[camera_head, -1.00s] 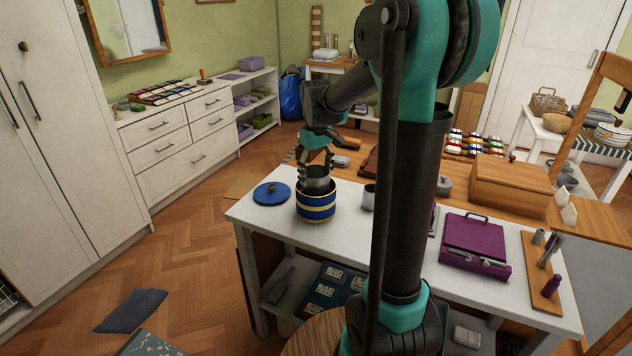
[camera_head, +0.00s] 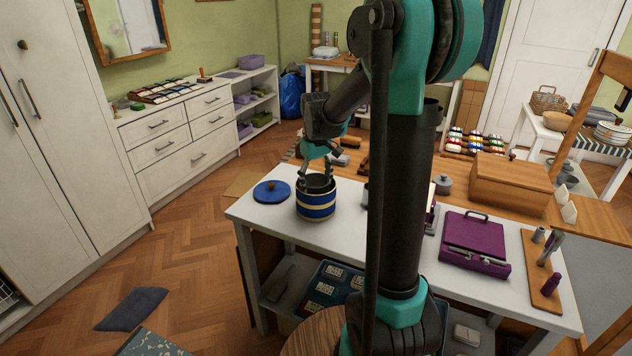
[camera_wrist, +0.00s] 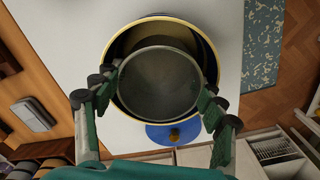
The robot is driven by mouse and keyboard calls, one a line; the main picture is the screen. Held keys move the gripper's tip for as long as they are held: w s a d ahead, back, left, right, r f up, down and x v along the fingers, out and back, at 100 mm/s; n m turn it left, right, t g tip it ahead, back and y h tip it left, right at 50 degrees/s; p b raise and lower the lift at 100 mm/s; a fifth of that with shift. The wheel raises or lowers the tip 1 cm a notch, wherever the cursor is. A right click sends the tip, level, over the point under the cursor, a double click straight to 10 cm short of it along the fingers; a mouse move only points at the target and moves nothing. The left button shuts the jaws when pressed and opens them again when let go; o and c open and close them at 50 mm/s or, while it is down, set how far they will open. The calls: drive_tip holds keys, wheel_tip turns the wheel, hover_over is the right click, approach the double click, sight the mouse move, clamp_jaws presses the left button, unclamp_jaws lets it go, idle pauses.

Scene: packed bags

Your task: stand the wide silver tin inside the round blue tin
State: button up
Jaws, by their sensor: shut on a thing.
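The round blue tin (camera_head: 317,204) with gold bands stands upright on the white table. In the wrist view its gold rim (camera_wrist: 121,42) encircles the wide silver tin (camera_wrist: 160,85), which is open-topped and grey inside. The silver tin is down inside the blue tin, nearer one side, with a dark gap on the other. In the head view the silver tin is mostly hidden by the blue tin's wall and my fingers. My gripper (camera_head: 317,174) points down into the mouth of the blue tin. It also shows in the wrist view (camera_wrist: 159,92), its fingers shut on opposite sides of the silver tin.
A blue lid (camera_head: 271,192) with a knob lies on the white table (camera_head: 290,225), left of the blue tin. A purple case (camera_head: 476,243) and a wooden rack (camera_head: 541,270) are on the right. My arm hides part of the table's middle.

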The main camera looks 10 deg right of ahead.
sight(344, 254)
drive_tip(key=o, duration=1.2)
drive_tip(key=shift+o, duration=0.2)
wheel_tip(344, 254, up, 13)
drive_tip(key=s+d+f+m+t, duration=0.1)
drive_tip(key=s+f, duration=0.6)
drive_tip(key=s+d+f+m+t, duration=0.1)
drive_tip(key=s+f+m, duration=0.1)
drive_tip(key=s+f, duration=0.5)
drive_tip(key=s+d+f+m+t, duration=0.2)
drive_tip(key=s+f, duration=0.5)
drive_tip(key=s, duration=0.1)
